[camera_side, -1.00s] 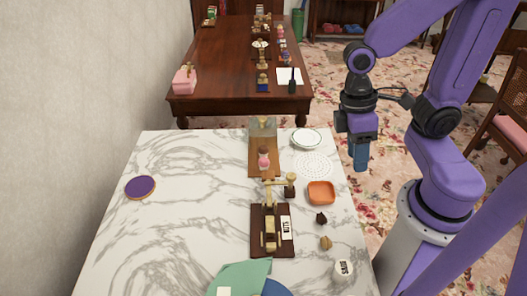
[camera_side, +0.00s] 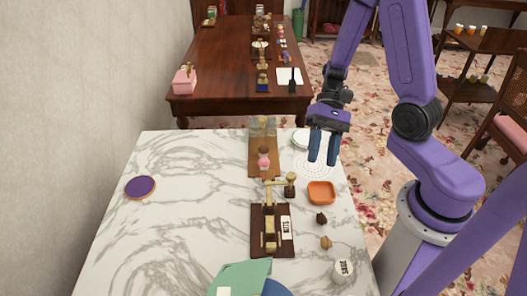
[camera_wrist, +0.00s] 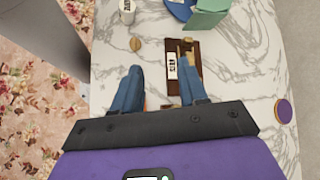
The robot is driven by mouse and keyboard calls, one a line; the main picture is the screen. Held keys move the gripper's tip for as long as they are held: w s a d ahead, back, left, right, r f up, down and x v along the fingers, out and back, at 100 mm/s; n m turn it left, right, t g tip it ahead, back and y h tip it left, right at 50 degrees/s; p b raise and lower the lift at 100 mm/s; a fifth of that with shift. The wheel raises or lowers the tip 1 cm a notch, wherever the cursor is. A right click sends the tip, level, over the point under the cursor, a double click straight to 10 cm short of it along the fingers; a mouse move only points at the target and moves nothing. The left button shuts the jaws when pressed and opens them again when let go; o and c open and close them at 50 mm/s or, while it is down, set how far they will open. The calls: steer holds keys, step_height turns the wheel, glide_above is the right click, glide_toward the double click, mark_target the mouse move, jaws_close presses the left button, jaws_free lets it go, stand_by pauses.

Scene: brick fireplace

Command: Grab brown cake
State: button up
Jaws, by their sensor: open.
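Two small cake-like pieces lie on the marble table: a dark brown one (camera_side: 321,218) and a lighter tan-brown one (camera_side: 326,242) nearer the camera. I cannot tell for sure which is the brown cake. The tan piece (camera_wrist: 136,44) also shows in the wrist view, beyond the left finger; the dark one seems hidden there. My gripper (camera_side: 323,161) is open and empty, fingers pointing down, above the far right part of the table. In the wrist view my gripper (camera_wrist: 162,72) has its two blue fingers wide apart.
An orange square dish (camera_side: 321,192) sits beyond the dark piece. A brown wooden stand with a label (camera_side: 257,232) is left of the pieces. A white labelled jar (camera_side: 343,271) stands near the front. A purple disc (camera_side: 140,187) lies on the open left area.

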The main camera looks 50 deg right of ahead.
steer(key=w+d+f+m+t+y, duration=0.1)
steer(key=w+f+m+t+y, duration=0.1)
steer(key=w+m+t+y, duration=0.3)
steer(key=m+t+h, duration=0.7)
steer(key=m+t, duration=0.5)
steer(key=m, duration=0.6)
glide_toward(267, 148)
steer(key=shift+x, duration=4.85)
steer(key=shift+d, duration=0.1)
steer(key=c, duration=0.7)
